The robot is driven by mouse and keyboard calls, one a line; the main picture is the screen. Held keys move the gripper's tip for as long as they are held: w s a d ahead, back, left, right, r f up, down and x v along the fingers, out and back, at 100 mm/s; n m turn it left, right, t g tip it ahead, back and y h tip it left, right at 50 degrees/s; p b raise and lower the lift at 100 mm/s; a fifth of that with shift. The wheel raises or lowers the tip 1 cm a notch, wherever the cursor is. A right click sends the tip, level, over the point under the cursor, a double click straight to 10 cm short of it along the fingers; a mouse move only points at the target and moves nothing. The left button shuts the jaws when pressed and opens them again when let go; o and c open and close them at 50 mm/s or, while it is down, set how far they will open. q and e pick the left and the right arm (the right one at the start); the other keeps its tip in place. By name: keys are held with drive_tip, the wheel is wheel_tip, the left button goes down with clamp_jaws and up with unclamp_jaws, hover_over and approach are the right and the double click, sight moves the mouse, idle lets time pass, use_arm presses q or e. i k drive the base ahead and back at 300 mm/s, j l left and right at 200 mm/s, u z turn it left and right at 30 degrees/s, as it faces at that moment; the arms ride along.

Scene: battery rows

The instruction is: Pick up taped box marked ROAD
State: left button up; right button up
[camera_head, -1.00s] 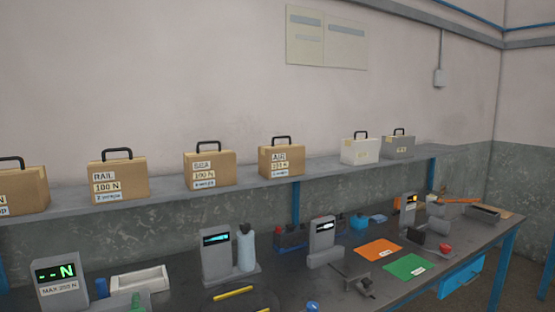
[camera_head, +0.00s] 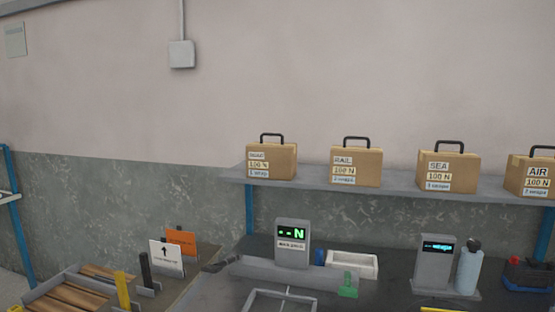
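Several brown boxes with black handles stand in a row on the grey wall shelf (camera_head: 310,184). The leftmost box (camera_head: 285,161) carries a top label that is too blurred to read surely, with "100 N" below it; it is upright at the shelf's left end. To its right stand boxes marked RAIL (camera_head: 370,165), SEA (camera_head: 467,172) and AIR (camera_head: 515,177), the last cut by the right edge. Neither of my grippers is in view.
Below the shelf, a bench holds a force display (camera_head: 292,245), a white tray (camera_head: 352,264), a second display (camera_head: 437,264) and a blue bottle (camera_head: 468,272). At left, a lower table has wooden slats (camera_head: 70,297) and signs (camera_head: 166,257). The wall above the shelf is clear.

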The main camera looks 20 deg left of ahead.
sight(265, 161)
drive_tip(key=i, duration=0.1)
drive_tip(key=i+u, duration=0.15)
drive_tip(key=u, duration=0.2)
drive_tip(key=i+j+u, duration=0.1)
drive_tip(key=u, duration=0.25)
drive_tip(key=i+u, duration=0.2)
drive_tip(key=u, duration=0.15)
